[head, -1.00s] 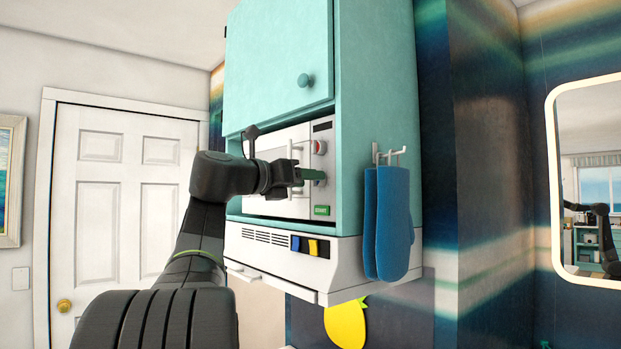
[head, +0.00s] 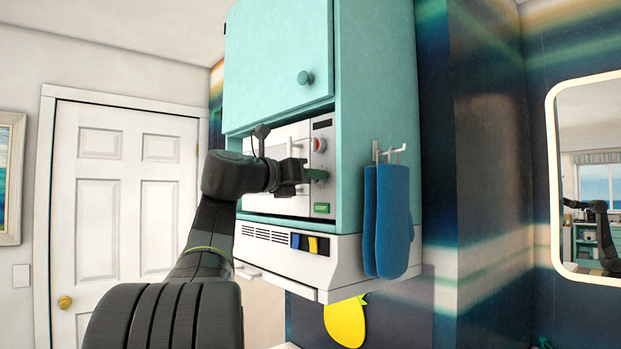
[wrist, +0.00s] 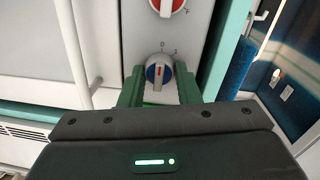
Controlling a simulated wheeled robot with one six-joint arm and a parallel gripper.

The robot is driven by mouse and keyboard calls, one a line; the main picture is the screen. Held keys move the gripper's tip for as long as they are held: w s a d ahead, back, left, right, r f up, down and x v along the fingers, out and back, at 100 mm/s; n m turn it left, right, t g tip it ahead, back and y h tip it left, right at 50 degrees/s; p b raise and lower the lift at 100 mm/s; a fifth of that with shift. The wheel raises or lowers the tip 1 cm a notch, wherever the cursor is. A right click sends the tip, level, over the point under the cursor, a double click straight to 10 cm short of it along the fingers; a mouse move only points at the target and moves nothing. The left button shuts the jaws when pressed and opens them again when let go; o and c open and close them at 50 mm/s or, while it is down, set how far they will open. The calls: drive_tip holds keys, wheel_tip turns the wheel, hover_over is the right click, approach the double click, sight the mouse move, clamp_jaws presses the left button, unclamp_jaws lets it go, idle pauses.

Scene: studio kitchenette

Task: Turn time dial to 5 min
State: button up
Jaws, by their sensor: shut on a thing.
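The microwave (head: 279,138) sits in the teal wall cabinet, with its control panel on the right side. A blue-faced dial with a pale grip bar and a red mark (wrist: 160,72) is on that panel in the wrist view. The mark points roughly up, near a printed 0. My gripper (wrist: 160,88) is shut on this dial, with one green finger on each side. In the head view my gripper (head: 313,174) hides most of the dial. A red dial (head: 321,145) is just above; its lower part also shows in the wrist view (wrist: 168,5).
A green START button (head: 321,208) is below the dials. The microwave door handle (wrist: 78,45) is left of the dial. Blue oven mitts (head: 388,220) hang on the cabinet's right side. A white range hood (head: 290,268) is underneath.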

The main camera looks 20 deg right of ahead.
drive_tip(key=shift+m, duration=0.3)
drive_tip(key=n+b, duration=0.1)
drive_tip(key=n, duration=0.9)
drive_tip(key=n+g+b, duration=0.1)
drive_tip(key=n+b, duration=0.1)
drive_tip(key=n, duration=0.9)
drive_tip(key=n+g+b, duration=0.1)
drive_tip(key=n+b, duration=0.1)
drive_tip(key=n, duration=0.8)
drive_tip(key=shift+w+f+n+h, duration=0.1)
drive_tip(key=shift+w+n+h, duration=0.2)
drive_tip(key=shift+n, duration=0.1)
idle(0.8)
drive_tip(key=o, duration=1)
drive_tip(key=shift+s+a, duration=0.1)
drive_tip(key=shift+c, duration=0.2)
